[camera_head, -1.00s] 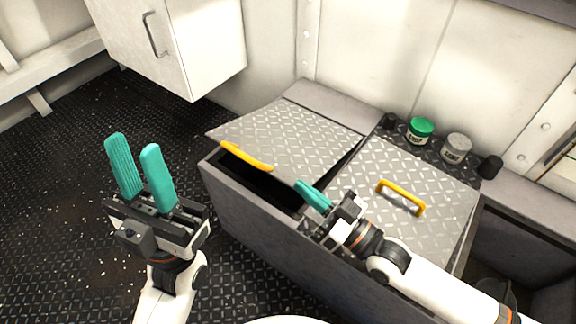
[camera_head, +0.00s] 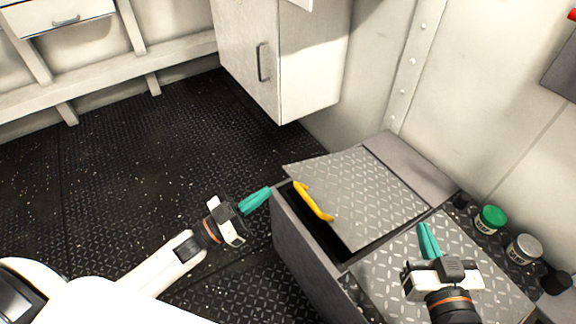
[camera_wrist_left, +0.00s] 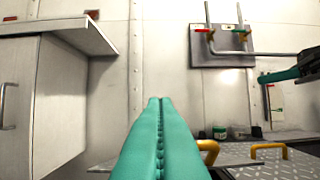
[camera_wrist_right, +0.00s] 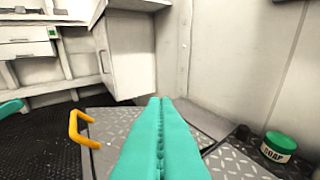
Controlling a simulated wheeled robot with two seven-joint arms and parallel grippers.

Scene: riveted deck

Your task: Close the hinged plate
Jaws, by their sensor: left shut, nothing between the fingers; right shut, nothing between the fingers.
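The hinged plate (camera_head: 365,190) is grey diamond tread with a yellow handle (camera_head: 312,201) on its front edge. It stands partly raised, and a dark gap shows under its front edge into the box (camera_head: 303,255). In the right wrist view the handle (camera_wrist_right: 82,130) is at the left. My left gripper (camera_head: 268,191) is shut and empty, just outside the box's front left corner, left of the handle. My right gripper (camera_head: 424,228) is shut and empty above the neighbouring plate (camera_head: 385,272), right of the hinged plate. Neither gripper visibly touches the hinged plate.
A green-lidded tin (camera_head: 490,219), a grey tin (camera_head: 523,248) and dark knobs stand on the ledge behind the neighbouring plate. A white wall cabinet (camera_head: 300,60) hangs beyond the box. The floor (camera_head: 140,170) to the left is clear.

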